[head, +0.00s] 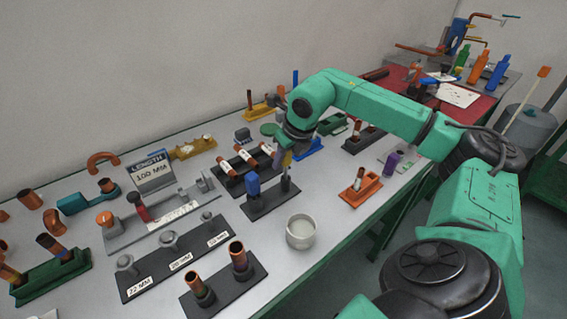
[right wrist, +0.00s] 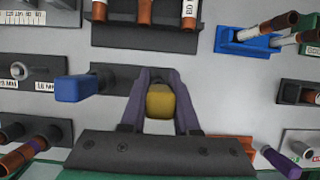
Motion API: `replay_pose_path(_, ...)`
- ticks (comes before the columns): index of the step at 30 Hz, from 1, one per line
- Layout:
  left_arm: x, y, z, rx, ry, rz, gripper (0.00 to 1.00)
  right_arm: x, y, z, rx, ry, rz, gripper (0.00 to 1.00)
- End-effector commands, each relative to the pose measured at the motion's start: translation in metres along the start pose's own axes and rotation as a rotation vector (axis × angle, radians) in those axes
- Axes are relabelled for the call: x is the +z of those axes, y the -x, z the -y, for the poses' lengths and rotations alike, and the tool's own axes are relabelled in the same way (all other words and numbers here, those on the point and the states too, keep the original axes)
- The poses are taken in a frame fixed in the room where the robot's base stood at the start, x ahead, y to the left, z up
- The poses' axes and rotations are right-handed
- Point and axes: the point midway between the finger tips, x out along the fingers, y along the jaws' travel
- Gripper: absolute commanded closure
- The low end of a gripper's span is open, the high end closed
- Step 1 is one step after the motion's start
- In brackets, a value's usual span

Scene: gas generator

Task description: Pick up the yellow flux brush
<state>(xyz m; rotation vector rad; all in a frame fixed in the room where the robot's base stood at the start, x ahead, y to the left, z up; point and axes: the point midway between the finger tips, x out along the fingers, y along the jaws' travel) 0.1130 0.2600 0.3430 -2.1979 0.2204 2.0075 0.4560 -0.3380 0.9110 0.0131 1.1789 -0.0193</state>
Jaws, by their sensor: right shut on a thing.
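The yellow flux brush shows as a yellow block (right wrist: 160,102) between the fingers of my right gripper in the right wrist view. My right gripper (right wrist: 160,92) is shut on it. In the head view the gripper (head: 286,172) points down at the right end of a dark stand (head: 268,206), and only a small patch of yellow (head: 287,158) shows between the fingers. The brush's lower part is hidden, so I cannot tell whether it is still in the stand. My left gripper is in neither view.
A blue-handled tool (head: 252,186) stands in the same stand, left of my gripper; it also shows in the right wrist view (right wrist: 76,88). A white cup (head: 301,232) is in front. A dark rack of copper tubes (head: 229,182) stands behind. An orange holder (head: 360,190) is to the right.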

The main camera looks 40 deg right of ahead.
Motion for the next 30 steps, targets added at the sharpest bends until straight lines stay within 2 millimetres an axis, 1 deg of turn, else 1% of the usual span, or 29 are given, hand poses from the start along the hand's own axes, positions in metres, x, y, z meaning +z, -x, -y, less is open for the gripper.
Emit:
replay_pose_path(5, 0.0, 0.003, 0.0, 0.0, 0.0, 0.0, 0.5, 0.018, 0.04, -0.001, 0.003, 0.001, 0.007, 1.0)
replay_pose_path(6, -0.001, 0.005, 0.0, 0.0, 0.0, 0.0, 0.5, 0.023, 0.053, -0.001, 0.003, 0.001, 0.008, 1.0)
replay_pose_path(8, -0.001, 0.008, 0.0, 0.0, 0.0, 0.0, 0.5, 0.031, 0.072, -0.001, 0.005, 0.0, 0.008, 1.0)
replay_pose_path(9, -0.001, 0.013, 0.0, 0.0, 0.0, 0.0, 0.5, 0.037, 0.086, -0.001, 0.005, 0.0, 0.009, 1.0)
replay_pose_path(12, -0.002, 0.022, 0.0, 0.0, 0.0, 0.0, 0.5, 0.051, 0.121, -0.001, 0.006, 0.001, 0.009, 1.0)
replay_pose_path(15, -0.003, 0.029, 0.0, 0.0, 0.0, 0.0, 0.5, 0.061, 0.147, -0.001, 0.005, 0.001, 0.008, 1.0)
replay_pose_path(18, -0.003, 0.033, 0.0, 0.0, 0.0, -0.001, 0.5, 0.067, 0.163, -0.001, 0.003, 0.001, 0.004, 1.0)
replay_pose_path(21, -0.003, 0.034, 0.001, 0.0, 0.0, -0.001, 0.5, 0.07, 0.169, 0.0, 0.001, 0.001, 0.002, 1.0)
replay_pose_path(30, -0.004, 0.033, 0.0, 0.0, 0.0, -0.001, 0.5, 0.07, 0.169, 0.0, 0.0, 0.001, 0.001, 1.0)
